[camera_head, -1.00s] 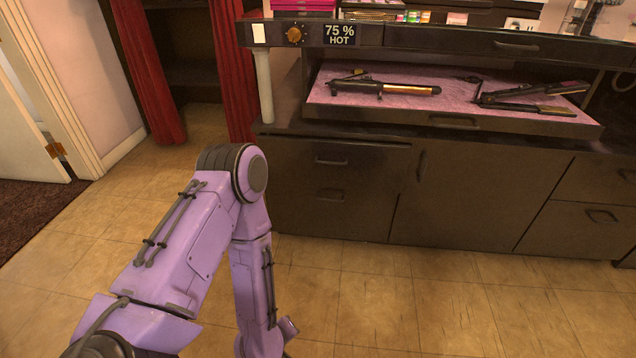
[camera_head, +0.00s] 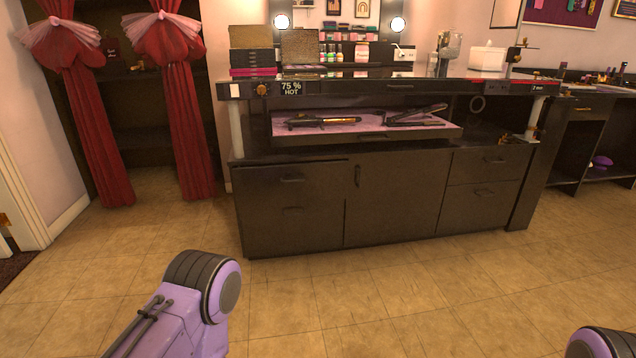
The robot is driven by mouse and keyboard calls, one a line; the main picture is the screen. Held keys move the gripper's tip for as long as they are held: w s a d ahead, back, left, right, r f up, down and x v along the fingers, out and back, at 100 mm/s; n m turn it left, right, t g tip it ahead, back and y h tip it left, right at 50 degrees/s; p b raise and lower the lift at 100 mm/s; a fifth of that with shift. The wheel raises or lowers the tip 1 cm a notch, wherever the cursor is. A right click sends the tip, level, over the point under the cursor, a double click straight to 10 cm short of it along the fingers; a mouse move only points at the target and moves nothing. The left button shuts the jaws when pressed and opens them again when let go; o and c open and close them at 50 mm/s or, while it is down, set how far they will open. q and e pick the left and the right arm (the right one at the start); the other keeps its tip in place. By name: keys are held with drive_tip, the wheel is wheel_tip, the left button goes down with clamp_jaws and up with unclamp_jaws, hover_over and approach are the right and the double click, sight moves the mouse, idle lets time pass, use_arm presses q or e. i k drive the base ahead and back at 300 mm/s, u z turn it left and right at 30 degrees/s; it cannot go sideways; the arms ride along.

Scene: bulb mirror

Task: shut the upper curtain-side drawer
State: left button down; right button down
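The upper curtain-side drawer (camera_head: 268,181) is at the top left of the dark cabinet (camera_head: 397,205), on the side of the red curtains (camera_head: 187,115). It has a dark front and a small bar handle. Its top edge seems to stand out slightly from the cabinet, but I cannot tell how far it is open. A lower drawer front (camera_head: 292,228) is just beneath it. Neither gripper is in view. Only a purple part of my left arm shows at the bottom left, and a bit of my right arm at the bottom right corner, both apart from the cabinet.
Above the cabinet, a pink-lined tray (camera_head: 367,138) with hair irons is pulled out beneath the countertop. Two more drawers (camera_head: 484,178) are at the cabinet's right. Open tiled floor (camera_head: 330,300) lies in front. A second desk (camera_head: 588,115) stands at the right.

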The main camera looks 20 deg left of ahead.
sight(289, 167)
drive_tip(key=u, duration=0.55)
drive_tip(key=i, duration=0.5)
drive_tip(key=u, duration=0.8)
drive_tip(key=i, duration=0.85)
drive_tip(key=z, duration=0.5)
drive_tip(key=i, duration=0.8)
drive_tip(key=z, duration=0.6)
